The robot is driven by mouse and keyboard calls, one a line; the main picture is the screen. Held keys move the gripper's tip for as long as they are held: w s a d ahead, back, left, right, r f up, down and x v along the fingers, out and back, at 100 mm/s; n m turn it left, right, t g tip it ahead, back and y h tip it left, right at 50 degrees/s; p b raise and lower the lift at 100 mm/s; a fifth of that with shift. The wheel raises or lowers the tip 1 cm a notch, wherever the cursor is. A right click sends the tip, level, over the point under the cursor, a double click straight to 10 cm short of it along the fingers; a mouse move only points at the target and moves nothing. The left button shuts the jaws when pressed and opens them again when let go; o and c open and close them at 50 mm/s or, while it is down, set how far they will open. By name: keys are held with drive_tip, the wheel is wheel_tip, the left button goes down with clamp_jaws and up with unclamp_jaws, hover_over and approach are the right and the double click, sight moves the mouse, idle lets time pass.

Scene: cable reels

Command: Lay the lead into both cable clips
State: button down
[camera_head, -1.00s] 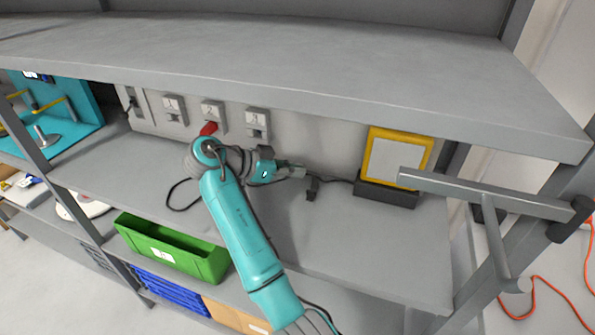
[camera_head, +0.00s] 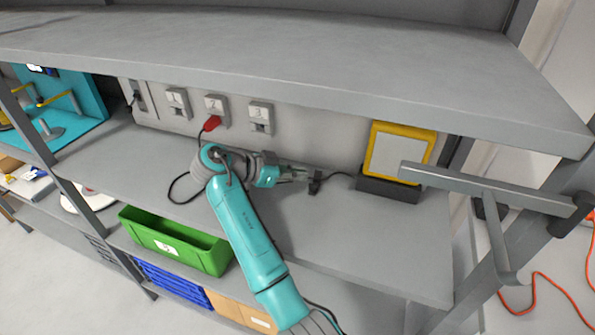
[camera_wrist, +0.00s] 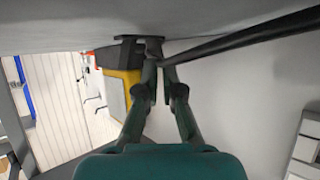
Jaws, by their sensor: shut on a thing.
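My gripper (camera_head: 306,176) is shut on the black lead, low over the shelf, with its fingertips beside a small dark cable clip (camera_head: 316,186). In the wrist view the fingertips (camera_wrist: 158,66) pinch the lead (camera_wrist: 245,37), which runs off to the upper right. The clip's dark foot (camera_wrist: 152,42) shows just beyond the fingertips. I cannot tell whether the lead sits inside this clip. The lead (camera_head: 171,193) also loops on the shelf left of my arm. A red plug (camera_head: 212,124) is at the middle wall socket. I cannot make out the second clip; my arm may hide it.
A yellow-framed panel (camera_head: 398,152) stands in a dark base (camera_head: 388,189) to the right, with a cord running from it towards the clip. An upper shelf (camera_head: 300,70) overhangs the work. A green bin (camera_head: 175,240) stands below left. The shelf front (camera_head: 350,250) is clear.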

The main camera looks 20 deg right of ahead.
drive_tip(key=shift+s+f, duration=0.15)
drive_tip(key=shift+f, duration=0.65)
drive_tip(key=c, duration=0.7)
unclamp_jaws()
drive_tip(key=shift+o, duration=0.2)
drive_tip(key=shift+w+r, duration=0.2)
drive_tip(key=shift+r, duration=0.75)
wheel_tip(320, 180, up, 6)
drive_tip(key=shift+r, duration=0.2)
